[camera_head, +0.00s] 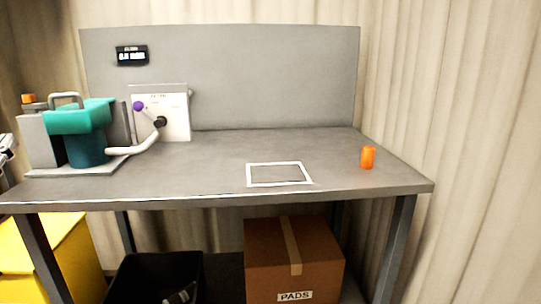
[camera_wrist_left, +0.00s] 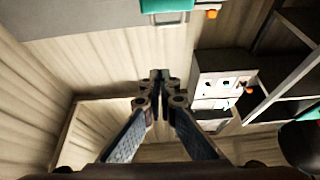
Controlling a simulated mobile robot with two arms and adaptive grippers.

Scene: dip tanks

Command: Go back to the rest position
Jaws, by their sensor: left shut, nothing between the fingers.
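My left gripper (camera_head: 6,148) shows only in part at the left edge of the head view, beside the grey table. In the left wrist view the left gripper (camera_wrist_left: 160,76) has its fingertips together, with nothing between them. It is apart from the table and everything on it. My right gripper is in neither view.
Below are a black bin (camera_head: 155,272), a cardboard box (camera_head: 270,262) and a yellow container (camera_head: 65,255).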

